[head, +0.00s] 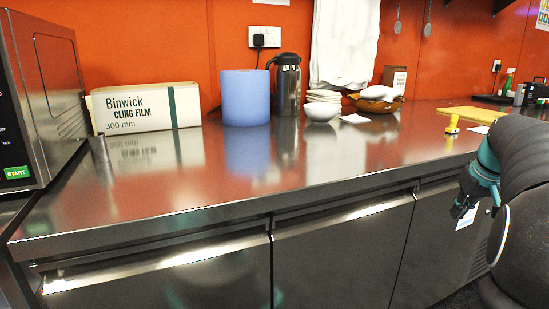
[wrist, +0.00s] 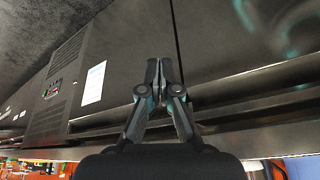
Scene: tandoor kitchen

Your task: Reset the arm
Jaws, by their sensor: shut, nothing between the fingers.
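My arm shows at the right edge of the head view, folded in front of the steel counter (head: 330,172). My gripper (head: 459,212) hangs in front of the cabinet doors, below the counter's front edge. In the wrist view my gripper (wrist: 157,62) has its fingertips together, with nothing held between them. Behind it are the dark cabinet front and a white label (wrist: 94,83).
On the counter stand a cling film box (head: 147,108), a blue roll (head: 246,97), a dark flask (head: 288,85), white bowls (head: 321,107) and a yellow board (head: 471,114). A microwave (head: 40,95) is at the left. The counter's front middle is clear.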

